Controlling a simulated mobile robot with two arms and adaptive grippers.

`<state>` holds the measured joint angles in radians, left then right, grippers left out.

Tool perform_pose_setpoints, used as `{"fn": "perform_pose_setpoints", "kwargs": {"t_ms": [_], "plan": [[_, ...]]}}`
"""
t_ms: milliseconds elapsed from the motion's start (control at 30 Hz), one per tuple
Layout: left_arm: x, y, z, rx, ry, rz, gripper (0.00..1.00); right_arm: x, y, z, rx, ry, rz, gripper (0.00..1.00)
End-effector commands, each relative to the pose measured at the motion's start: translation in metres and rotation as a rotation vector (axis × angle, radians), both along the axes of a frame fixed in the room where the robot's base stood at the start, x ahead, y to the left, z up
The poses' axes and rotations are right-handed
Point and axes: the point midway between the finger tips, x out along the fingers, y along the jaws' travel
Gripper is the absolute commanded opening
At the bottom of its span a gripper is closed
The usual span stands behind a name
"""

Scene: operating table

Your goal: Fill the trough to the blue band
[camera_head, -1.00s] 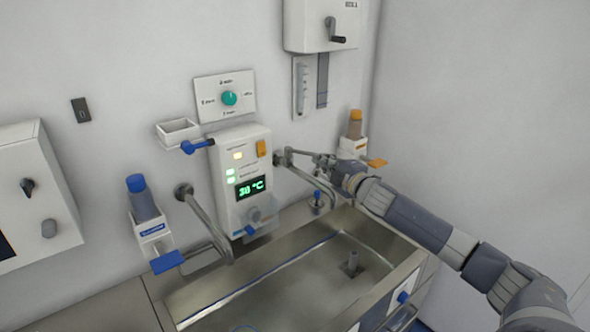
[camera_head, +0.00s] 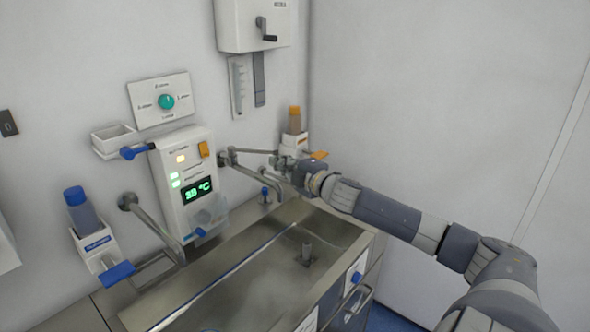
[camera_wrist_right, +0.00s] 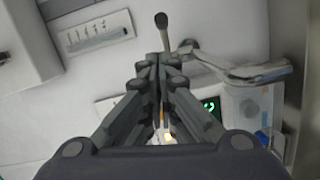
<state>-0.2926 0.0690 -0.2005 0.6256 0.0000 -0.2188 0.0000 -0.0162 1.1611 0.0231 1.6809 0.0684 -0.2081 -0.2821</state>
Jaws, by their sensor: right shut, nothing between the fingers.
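The steel trough (camera_head: 330,233) lies below the wall panel, with a thin blue band (camera_head: 226,272) along its far inner wall. Its floor looks hazy; I cannot tell the water level. A drain post (camera_head: 306,254) stands in it. A wall tap (camera_head: 262,173) with a long lever reaches over the trough's far right end; its spout also shows in the right wrist view (camera_wrist_right: 240,74). My right gripper (camera_head: 283,165) is shut and empty beside the lever and spout. In the right wrist view the shut fingertips (camera_wrist_right: 164,62) are close to the knobbed lever (camera_wrist_right: 161,22); contact is unclear. My left gripper is out of view.
A control panel (camera_head: 180,150) with a green temperature display is on the wall, below a teal dial (camera_head: 167,102). A second spout (camera_head: 150,222) is at left. A blue-capped bottle (camera_head: 82,210) and an orange-capped bottle (camera_head: 295,122) sit in wall dispensers.

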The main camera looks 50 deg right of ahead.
Motion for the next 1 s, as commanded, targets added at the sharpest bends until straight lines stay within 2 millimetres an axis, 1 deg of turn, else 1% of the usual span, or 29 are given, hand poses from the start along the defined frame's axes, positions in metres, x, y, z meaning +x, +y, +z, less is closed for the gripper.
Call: {"fn": "perform_pose_setpoints", "kwargs": {"t_ms": [33, 100, 233, 333, 500, 700, 1000], "plan": [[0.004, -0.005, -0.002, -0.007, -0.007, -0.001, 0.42, -0.005, -0.002, -0.003, 0.000, 0.004, 0.000, 0.00], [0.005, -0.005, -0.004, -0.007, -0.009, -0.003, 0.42, -0.011, -0.004, -0.003, 0.000, 0.004, -0.001, 0.00], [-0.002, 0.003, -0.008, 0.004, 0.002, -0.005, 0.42, -0.021, -0.007, -0.002, -0.001, 0.005, 0.001, 0.00], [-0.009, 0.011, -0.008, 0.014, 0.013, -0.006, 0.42, -0.028, -0.010, -0.001, 0.002, 0.005, 0.000, 0.00], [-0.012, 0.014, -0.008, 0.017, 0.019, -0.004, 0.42, -0.037, -0.014, 0.000, 0.002, 0.003, 0.000, 0.00], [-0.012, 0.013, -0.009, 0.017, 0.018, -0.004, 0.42, -0.041, -0.016, 0.002, 0.000, 0.001, 0.001, 0.00], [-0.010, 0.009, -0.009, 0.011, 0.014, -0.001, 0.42, -0.042, -0.016, 0.002, 0.000, 0.000, 0.001, 0.00]]}}
